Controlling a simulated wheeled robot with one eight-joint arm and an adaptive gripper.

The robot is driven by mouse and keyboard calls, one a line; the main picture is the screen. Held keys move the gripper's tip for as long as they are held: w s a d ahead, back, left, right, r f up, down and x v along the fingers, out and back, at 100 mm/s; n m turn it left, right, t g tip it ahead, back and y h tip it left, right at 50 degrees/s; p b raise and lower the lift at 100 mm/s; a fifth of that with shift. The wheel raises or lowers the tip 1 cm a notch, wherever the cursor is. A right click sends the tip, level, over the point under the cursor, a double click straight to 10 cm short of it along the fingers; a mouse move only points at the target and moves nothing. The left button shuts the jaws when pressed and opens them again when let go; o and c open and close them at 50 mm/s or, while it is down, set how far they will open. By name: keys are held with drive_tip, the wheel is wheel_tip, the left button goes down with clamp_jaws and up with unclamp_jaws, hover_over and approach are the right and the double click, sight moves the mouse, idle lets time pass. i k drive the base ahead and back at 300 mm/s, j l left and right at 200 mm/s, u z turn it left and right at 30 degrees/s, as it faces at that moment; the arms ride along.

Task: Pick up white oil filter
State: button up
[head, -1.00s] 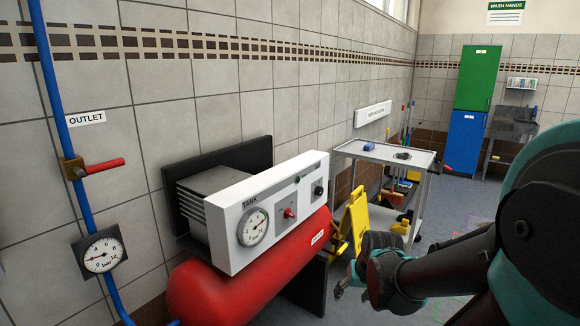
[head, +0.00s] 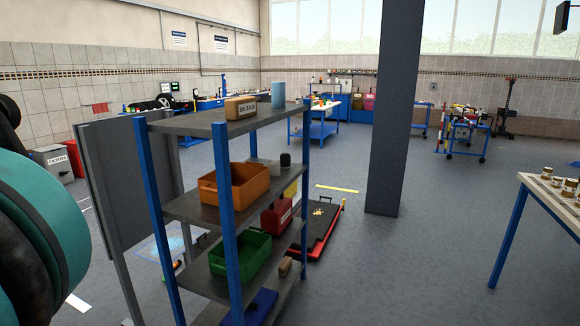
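No object is clearly a white oil filter in the head view. A blue metal-framed shelf rack (head: 180,122) stands in front of me. On its middle shelf, behind an orange bin (head: 234,186), stand a dark cylinder (head: 285,159) and a pale low object (head: 262,163). The pale object is partly hidden and too small to identify. A grey-blue cylinder (head: 278,94) stands upright on the top shelf beside a brown box (head: 240,108). My gripper is out of view; only a teal and black part of my arm shows at the left edge.
A green bin (head: 240,256) sits on a lower shelf. A grey panel (head: 120,180) stands left of the rack. A dark pillar (head: 393,110) rises to its right. A table with small jars (head: 548,174) is at the right edge. Open floor (head: 400,265) lies between.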

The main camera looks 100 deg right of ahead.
sight(274, 165)
drive_tip(key=z, duration=3.3)
drive_tip(key=i+l+u, duration=0.2)
drive_tip(key=u, duration=0.2)
drive_tip(key=i+l+u, duration=0.15)
drive_tip(key=l+u, duration=0.3)
drive_tip(key=i+l+u, duration=0.1)
drive_tip(key=l, duration=0.35)
drive_tip(key=i+l, duration=0.15)
drive_tip(key=l, duration=0.35)
drive_tip(key=i+l+u, duration=0.15)
drive_tip(key=l, duration=0.75)
drive_tip(key=i+l+u, duration=0.15)
drive_tip(key=l, duration=0.35)
